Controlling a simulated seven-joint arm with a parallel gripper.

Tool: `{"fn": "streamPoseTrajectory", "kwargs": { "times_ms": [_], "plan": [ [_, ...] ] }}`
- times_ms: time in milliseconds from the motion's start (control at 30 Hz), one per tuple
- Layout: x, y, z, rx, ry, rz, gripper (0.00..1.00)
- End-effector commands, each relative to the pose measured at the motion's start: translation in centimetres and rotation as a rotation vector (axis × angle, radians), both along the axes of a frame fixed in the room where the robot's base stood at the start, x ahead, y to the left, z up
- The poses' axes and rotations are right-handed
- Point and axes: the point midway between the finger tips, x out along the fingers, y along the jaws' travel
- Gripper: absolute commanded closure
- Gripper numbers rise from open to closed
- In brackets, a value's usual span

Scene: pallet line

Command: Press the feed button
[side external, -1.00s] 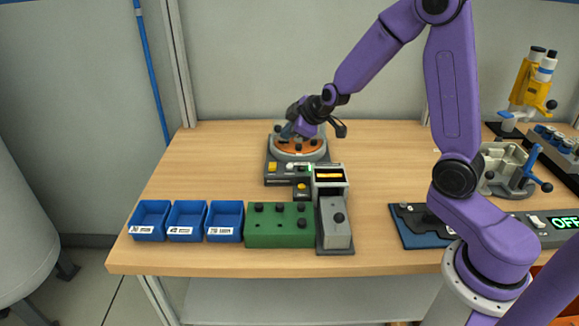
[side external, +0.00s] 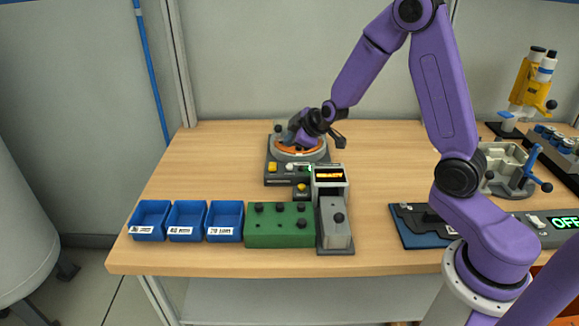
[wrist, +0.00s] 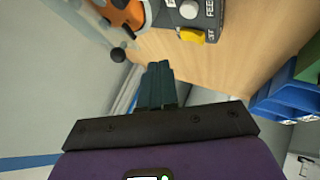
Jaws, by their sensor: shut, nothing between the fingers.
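The feed station (side external: 285,181) is a dark unit at the back middle of the table, with a round orange-topped bowl (side external: 317,154). On its front panel are a yellow button (side external: 272,167) and a pale button (side external: 290,168). In the wrist view the pale round button (wrist: 189,9) sits beside lettering that reads "FEE", cut off by the frame edge; the yellow button (wrist: 192,36) is closer to the fingers. My gripper (side external: 287,136) is over the bowl, behind the panel, and partly hidden by my wrist. Its dark fingers (wrist: 160,68) are together and empty, apart from both buttons.
A display box (side external: 330,176) and a grey block (side external: 336,222) stand in front of the station. A green block (side external: 280,226) with black knobs and blue bins (side external: 187,220) line the front edge. The table left of the station is clear. A fixture (side external: 505,168) stands at right.

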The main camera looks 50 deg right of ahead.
Motion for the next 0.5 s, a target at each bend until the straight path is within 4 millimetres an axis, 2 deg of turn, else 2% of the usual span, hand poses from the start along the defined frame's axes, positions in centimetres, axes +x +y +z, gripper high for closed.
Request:
{"fn": "streamPoseTrajectory", "kwargs": {
  "times_ms": [200, 500],
  "plan": [
    [-0.1, 0.0, -2.9, 0.001, 0.003, 0.001, 1.0],
    [0.0, 0.0, -4.9, 0.0, -0.001, 0.001, 1.0]
  ]
}}
